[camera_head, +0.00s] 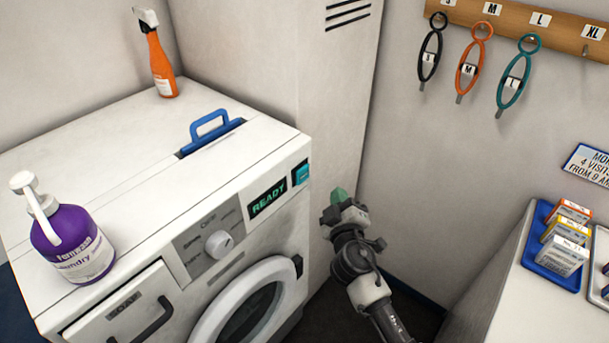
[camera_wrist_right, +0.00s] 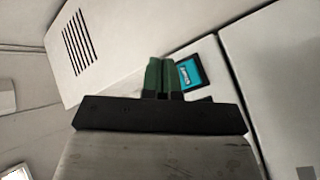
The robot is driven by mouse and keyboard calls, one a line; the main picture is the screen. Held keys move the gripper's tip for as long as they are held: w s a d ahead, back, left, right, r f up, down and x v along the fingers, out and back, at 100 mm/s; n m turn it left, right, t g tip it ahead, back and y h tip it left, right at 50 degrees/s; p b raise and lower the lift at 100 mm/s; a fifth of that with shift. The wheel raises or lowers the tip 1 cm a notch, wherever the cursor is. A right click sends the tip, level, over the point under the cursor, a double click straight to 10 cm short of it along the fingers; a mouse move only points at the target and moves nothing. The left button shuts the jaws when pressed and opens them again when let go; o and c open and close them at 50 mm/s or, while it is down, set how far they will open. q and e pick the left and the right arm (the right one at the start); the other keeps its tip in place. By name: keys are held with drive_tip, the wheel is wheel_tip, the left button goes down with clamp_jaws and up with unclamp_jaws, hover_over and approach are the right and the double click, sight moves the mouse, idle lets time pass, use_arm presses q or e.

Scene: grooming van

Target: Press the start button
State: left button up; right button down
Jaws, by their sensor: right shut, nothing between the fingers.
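A teal start button (camera_head: 300,173) sits at the right end of the white washing machine's (camera_head: 150,200) control panel. To its left a dark display (camera_head: 268,199) reads READY in green. My right gripper (camera_head: 339,194), with green fingertips, is shut and empty. In the head view it is just right of the button and a little lower, with a visible gap in the picture. In the right wrist view the button (camera_wrist_right: 191,72) shows just right of the green fingertips (camera_wrist_right: 165,77), apart from them. My left gripper is not in view.
A purple detergent pump bottle (camera_head: 70,240) and an orange spray bottle (camera_head: 158,60) stand on the machine, with a blue handle (camera_head: 210,126) between. A tall cabinet (camera_head: 330,90) rises behind. A counter with a blue tray (camera_head: 542,215) of small boxes is at right.

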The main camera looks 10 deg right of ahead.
sight(303, 174)
drive_tip(key=w+a+b, duration=0.1)
drive_tip(key=w+a, duration=0.3)
drive_tip(key=w, duration=0.1)
drive_tip(key=shift+b, duration=0.35)
idle(1.8)
drive_tip(key=shift+w+a+b, duration=0.25)
drive_tip(key=shift+w+b, duration=0.05)
drive_tip(key=shift+b, duration=0.05)
drive_tip(key=shift+w+a+b, duration=0.3)
drive_tip(key=shift+w+b, duration=0.1)
idle(0.8)
drive_tip(key=shift+s+d, duration=0.1)
drive_tip(key=shift+s, duration=0.05)
drive_tip(key=shift+s+d, duration=0.45)
drive_tip(key=shift+s, duration=0.15)
